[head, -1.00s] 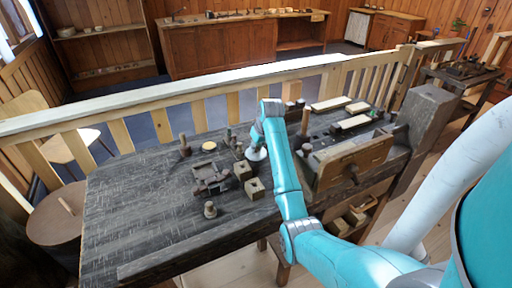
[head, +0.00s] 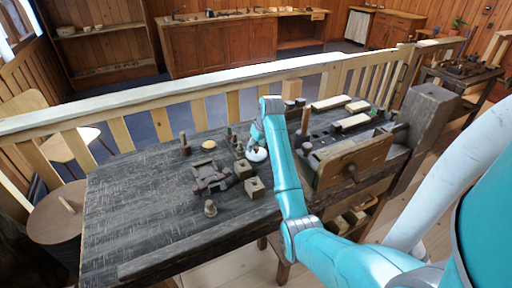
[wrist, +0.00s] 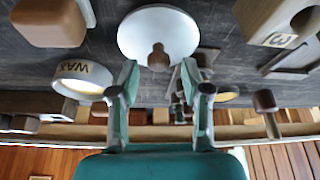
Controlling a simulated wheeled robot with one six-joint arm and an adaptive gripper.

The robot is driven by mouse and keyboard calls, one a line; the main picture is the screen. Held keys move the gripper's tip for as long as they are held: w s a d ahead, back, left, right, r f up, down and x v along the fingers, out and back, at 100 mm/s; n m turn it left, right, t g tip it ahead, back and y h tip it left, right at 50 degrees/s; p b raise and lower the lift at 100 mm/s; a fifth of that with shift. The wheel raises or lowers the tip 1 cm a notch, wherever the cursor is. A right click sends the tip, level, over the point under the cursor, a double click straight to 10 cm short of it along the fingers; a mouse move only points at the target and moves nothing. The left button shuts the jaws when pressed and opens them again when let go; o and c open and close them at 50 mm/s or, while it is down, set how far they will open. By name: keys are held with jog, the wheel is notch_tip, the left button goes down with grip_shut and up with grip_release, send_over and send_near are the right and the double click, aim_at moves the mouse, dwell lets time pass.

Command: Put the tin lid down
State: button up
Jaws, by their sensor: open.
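The tin lid is a white disc with a brown wooden knob, in the wrist view (wrist: 141,35). It appears to lie on the dark bench, knob towards me. In the head view the lid (head: 257,155) shows as a small white disc just left of my arm. My gripper (wrist: 160,76) is open, its two fingers apart and the knob just beyond the gap between their tips. A white round tin marked WAX (wrist: 82,76) stands beside the lid in the wrist view. My arm seems to hide that tin in the head view.
Wooden blocks with holes (head: 255,188) stand close to the lid; one marked 3 (wrist: 278,22) is near it in the wrist view. Dark tool parts (head: 212,180) lie to the left. A wooden vise (head: 352,160) is at the right. The bench's left part is clear.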

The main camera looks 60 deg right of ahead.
aim_at(260, 157)
jog(key=v, duration=0.7)
dwell(0.5)
